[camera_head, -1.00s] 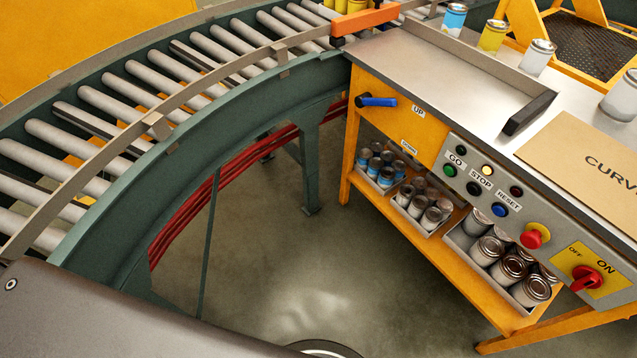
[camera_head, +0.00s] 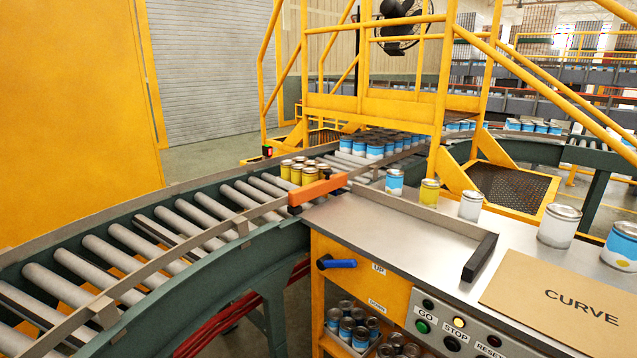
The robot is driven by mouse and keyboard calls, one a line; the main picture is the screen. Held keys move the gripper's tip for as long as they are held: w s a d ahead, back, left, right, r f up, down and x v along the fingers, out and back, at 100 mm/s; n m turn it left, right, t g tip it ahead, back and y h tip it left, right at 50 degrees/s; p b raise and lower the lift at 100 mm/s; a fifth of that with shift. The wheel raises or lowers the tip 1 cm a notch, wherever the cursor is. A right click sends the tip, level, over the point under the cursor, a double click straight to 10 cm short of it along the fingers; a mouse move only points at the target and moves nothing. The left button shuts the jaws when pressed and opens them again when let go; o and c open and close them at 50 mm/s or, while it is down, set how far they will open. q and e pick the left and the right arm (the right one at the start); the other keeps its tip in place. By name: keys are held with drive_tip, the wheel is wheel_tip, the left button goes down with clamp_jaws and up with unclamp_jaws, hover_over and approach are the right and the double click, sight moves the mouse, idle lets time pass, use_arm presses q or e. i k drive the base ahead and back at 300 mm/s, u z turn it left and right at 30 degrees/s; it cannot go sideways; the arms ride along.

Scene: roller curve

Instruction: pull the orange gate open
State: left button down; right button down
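The orange gate (camera_head: 318,189) is a short bar lying across the inner side of the roller curve (camera_head: 190,231), beside the near left corner of the steel bench top. Yellow cans (camera_head: 303,171) stand on the rollers just behind it, and blue and white cans (camera_head: 376,146) stand farther back. Whether the cans touch the gate I cannot tell. Neither of my grippers shows in the head view.
The bench (camera_head: 390,232) carries a black handle (camera_head: 479,258), several cans and a cardboard sheet marked CURVE (camera_head: 560,295). A blue lever (camera_head: 337,263) sticks out of its front. A yellow stair frame (camera_head: 440,110) stands over the conveyor behind. The near rollers are bare.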

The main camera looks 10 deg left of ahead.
sight(297, 196)
drive_tip(key=u, duration=0.5)
drive_tip(key=i, duration=1.1)
drive_tip(key=z, duration=0.85)
drive_tip(key=i, duration=0.3)
drive_tip(key=z, duration=0.3)
